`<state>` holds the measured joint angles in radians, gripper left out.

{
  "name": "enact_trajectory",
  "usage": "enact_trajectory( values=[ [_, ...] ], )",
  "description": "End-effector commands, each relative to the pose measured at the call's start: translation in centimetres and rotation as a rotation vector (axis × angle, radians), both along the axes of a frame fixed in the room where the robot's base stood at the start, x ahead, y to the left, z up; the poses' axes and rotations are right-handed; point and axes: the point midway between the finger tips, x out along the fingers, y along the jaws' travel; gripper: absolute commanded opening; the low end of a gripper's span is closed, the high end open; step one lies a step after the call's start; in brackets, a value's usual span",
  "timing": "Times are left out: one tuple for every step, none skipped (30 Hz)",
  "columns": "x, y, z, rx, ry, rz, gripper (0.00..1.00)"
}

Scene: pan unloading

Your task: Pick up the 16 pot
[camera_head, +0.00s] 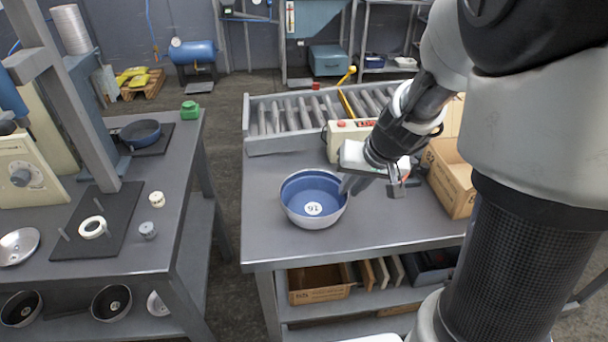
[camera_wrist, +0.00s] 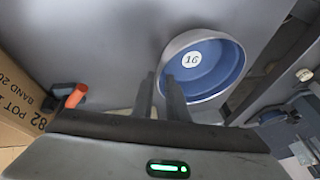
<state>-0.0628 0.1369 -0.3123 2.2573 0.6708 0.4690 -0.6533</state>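The 16 pot (camera_head: 313,200) is a round metal pot with a blue inside and a white "16" label on its bottom. It stands upright on the grey middle table, left of my gripper (camera_head: 372,187). In the wrist view the pot (camera_wrist: 222,72) lies beyond and to the right of the fingertips (camera_wrist: 159,75). My fingers are apart with nothing held between them. One finger overlaps the pot's near rim in the wrist view; I cannot tell whether it touches.
A roller conveyor (camera_head: 320,108) runs along the table's back. A control box with a red button (camera_head: 345,137) and a cardboard box (camera_head: 452,180) stand near my gripper. The left bench (camera_head: 150,235) holds another dark pot (camera_head: 140,133) and small parts. The table's front left is clear.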

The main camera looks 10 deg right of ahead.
Motion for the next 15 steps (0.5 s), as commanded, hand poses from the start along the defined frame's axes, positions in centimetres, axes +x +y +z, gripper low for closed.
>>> enact_trajectory(
  values=[
    [0.1,0.1,-0.6,0.0,0.002,0.0,0.14],
    [0.1,0.2,-1.0,0.0,0.003,0.002,0.14],
    [0.2,0.3,-1.6,0.001,0.005,0.001,0.14],
    [0.3,0.4,-2.1,0.0,0.005,0.002,0.14],
    [0.5,0.5,-2.6,0.0,0.004,0.002,0.14],
    [0.6,0.5,-3.3,-0.001,0.005,0.002,0.14],
    [0.8,0.6,-3.6,0.0,0.004,0.001,0.14],
    [1.0,0.7,-4.0,0.0,0.004,0.002,0.14],
    [1.2,0.7,-4.3,0.0,0.004,0.002,0.14],
    [1.3,0.8,-4.5,0.0,0.003,0.002,0.14],
    [1.4,0.8,-4.7,0.0,0.003,0.002,0.14],
    [1.5,0.8,-4.8,0.0,0.002,0.001,0.14],
    [1.6,0.8,-4.8,0.0,0.001,0.0,0.14],
    [1.6,0.9,-4.8,0.0,0.0,0.001,0.14],
    [1.6,0.9,-4.8,0.001,0.0,0.001,0.14]
  ],
)
